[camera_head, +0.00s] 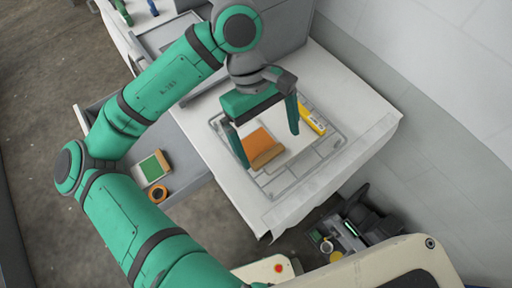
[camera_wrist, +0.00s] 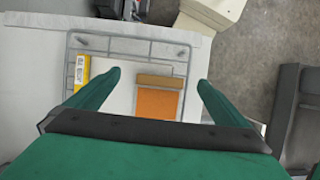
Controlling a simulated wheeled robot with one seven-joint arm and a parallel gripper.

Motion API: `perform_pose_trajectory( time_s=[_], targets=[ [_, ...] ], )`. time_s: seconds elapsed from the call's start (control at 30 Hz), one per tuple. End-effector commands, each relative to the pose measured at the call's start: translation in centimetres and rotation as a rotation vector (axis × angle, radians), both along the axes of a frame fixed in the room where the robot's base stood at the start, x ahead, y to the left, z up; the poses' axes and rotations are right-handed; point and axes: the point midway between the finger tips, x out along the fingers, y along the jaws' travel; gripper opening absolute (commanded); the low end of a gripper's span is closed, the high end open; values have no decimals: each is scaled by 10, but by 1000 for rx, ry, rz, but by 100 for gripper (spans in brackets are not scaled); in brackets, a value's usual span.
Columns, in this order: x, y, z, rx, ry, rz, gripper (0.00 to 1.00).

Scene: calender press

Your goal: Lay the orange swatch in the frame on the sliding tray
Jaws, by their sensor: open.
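An orange swatch (camera_head: 259,142) with a raised brownish strip along one edge lies inside a wire-edged rack on a white table. The swatch (camera_wrist: 158,104) also shows in the wrist view, with its strip (camera_wrist: 160,81) on the far side. My gripper (camera_head: 268,142) is open above the rack, with the swatch between and below its fingers in the picture. In the wrist view the fingers (camera_wrist: 156,84) are apart with nothing held; I cannot tell the height gap. A grey pulled-out surface (camera_head: 188,148), possibly the sliding tray, is at left. I cannot make out its frame clearly.
The wire rack (camera_head: 328,147) also holds a yellow box (camera_head: 312,121). A green and pale piece (camera_head: 152,168) and an orange ring (camera_head: 157,194) lie on the grey surface. A grey machine body (camera_head: 275,25) stands behind. Dark equipment (camera_head: 365,225) is beyond the table's lower right edge.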

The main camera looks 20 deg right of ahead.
Motion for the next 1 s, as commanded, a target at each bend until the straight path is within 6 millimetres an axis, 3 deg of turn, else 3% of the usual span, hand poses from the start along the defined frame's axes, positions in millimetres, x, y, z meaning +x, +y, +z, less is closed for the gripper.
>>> perform_pose_trajectory(
  time_s=[0.4,0.73,0.9,1.0],
  targets=[
    [-6,9,-47,-1,2,31,100],
    [-8,7,-52,-1,0,30,100],
    [-8,5,-52,0,0,25,59],
    [-8,5,-52,-1,0,23,52]
  ],
)
